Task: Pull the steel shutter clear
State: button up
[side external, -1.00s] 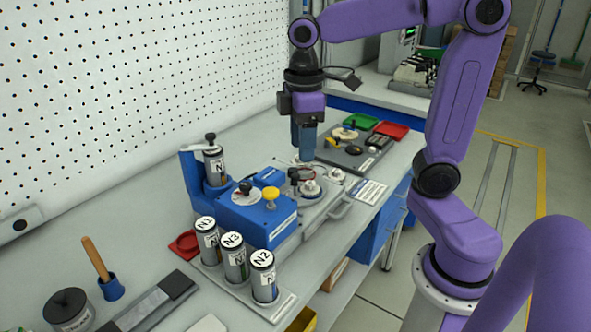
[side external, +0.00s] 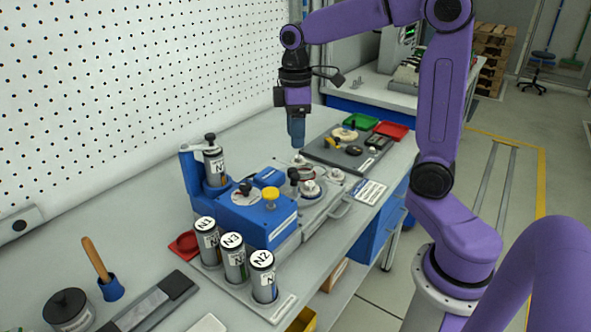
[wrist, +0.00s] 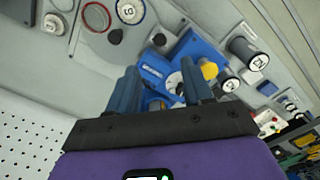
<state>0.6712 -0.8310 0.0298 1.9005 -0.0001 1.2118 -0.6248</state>
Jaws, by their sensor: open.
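The blue fixture (side external: 256,216) stands on the bench, with a yellow knob (side external: 271,195) and a black-knobbed white dial on top. A grey metal plate with a bar handle (side external: 341,211) lies along its right side; I cannot tell for sure which part is the steel shutter. My gripper (side external: 297,143) points down above the far end of the fixture, apart from it. In the wrist view my gripper (wrist: 158,82) has its two blue fingers apart with nothing held. The blue fixture (wrist: 165,75) and yellow knob (wrist: 209,71) show beyond them.
Labelled canisters (side external: 234,258) stand in a rack at the near end, and another stands upright in the fixture's back holder. A dark tray (side external: 347,148) with small parts lies beyond my gripper, near green and red trays (side external: 391,130). A pegboard wall (side external: 130,90) runs along the left.

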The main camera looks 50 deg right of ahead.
aim_at(296, 175)
notch_tip(296, 175, down, 11)
jog(key=shift+r, duration=0.2)
dwell(0.3)
grip_shut()
